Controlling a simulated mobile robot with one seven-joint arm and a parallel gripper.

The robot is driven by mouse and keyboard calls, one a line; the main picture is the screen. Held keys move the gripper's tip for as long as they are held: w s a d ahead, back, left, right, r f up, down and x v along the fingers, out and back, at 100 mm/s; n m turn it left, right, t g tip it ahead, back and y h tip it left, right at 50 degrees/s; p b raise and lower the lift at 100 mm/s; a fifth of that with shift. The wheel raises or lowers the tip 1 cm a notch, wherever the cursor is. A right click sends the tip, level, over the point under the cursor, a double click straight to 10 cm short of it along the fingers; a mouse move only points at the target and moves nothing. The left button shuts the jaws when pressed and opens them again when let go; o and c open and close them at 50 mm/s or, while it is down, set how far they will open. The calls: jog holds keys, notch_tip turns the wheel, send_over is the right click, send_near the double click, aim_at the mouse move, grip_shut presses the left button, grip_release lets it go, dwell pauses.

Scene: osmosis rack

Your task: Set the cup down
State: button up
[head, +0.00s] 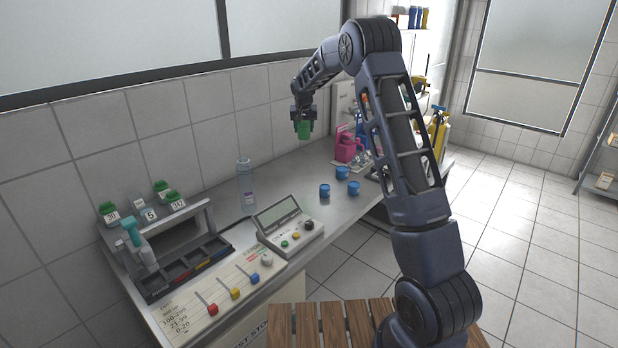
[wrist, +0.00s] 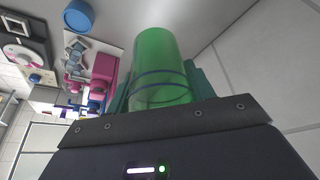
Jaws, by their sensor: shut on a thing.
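A green cup (head: 304,130) hangs in my gripper (head: 303,118), held in the air above the back part of the counter (head: 285,199), near the tiled wall. In the wrist view the green, see-through cup (wrist: 160,65) sits between the two fingers of my gripper (wrist: 162,88), which are shut on it. Clear space shows between the cup and the counter top in the head view. The cup's inside cannot be made out.
Several blue cups (head: 325,190) stand on the counter, right of a clear bottle (head: 245,184). Pink equipment (head: 347,147) stands behind them to the right. A console with a screen (head: 287,226) and a rack with green-capped containers (head: 171,224) occupy the left. Bare counter lies between the bottle and the pink equipment.

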jog(key=f, duration=0.6)
jog(key=w+d+f, duration=0.1)
jog(key=f, duration=0.6)
jog(key=w+d+f, duration=0.1)
jog(key=f, duration=0.5)
jog(key=shift+d+f, duration=0.2)
jog(key=shift+f, duration=0.2)
jog(key=shift+f, duration=0.2)
jog(key=o, duration=0.9)
jog(key=shift+o, duration=0.2)
